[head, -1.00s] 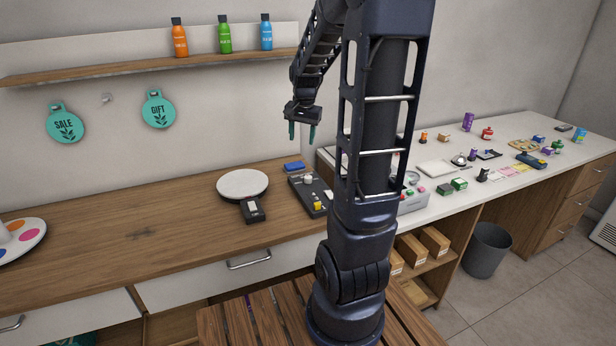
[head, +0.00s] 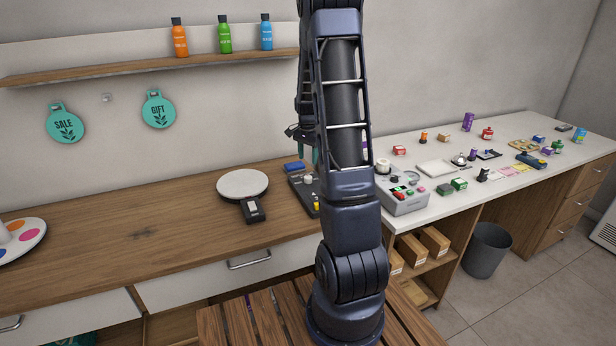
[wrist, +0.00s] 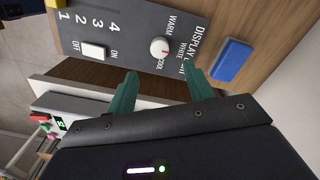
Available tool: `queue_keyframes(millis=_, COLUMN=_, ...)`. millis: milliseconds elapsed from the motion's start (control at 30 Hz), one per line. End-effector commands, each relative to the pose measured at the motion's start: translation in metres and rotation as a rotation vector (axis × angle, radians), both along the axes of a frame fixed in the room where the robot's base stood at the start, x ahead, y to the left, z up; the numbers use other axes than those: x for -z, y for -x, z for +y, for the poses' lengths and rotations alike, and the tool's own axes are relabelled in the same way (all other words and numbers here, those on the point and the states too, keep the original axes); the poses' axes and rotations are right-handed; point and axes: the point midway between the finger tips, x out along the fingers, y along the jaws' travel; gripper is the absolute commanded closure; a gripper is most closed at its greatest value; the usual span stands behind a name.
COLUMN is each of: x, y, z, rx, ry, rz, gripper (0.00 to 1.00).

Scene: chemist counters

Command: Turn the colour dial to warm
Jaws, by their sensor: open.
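The colour dial (wrist: 160,48) is a round white knob with a red mark on the dark display light panel (wrist: 120,42). WARM, WHITE and COOL are printed around it; I cannot tell for sure which the mark points at. In the head view the panel (head: 298,193) lies on the wooden counter, partly hidden by my arm, with the dial (head: 308,179) just showing. My gripper (wrist: 163,82) is open and empty, its two green fingers apart and pointing toward the panel near the dial. In the head view it is partly behind my arm, above the panel.
A white rocker switch (wrist: 94,51) marked ON and OFF sits beside the dial. A blue block (wrist: 231,60) lies beside the panel. A round white plate (head: 242,183) with a dark device (head: 252,211) stands left of it. A grey box with buttons (head: 402,197) stands right, on the white counter.

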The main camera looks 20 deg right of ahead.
Motion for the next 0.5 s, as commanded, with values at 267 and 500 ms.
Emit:
queue_keyframes(millis=267, x=0.048, y=0.002, z=0.000, rx=-0.002, ry=-0.001, rz=0.004, gripper=0.48)
queue_keyframes(millis=500, x=0.080, y=0.001, z=-0.001, rx=-0.001, ry=0.000, rz=0.001, gripper=0.48)
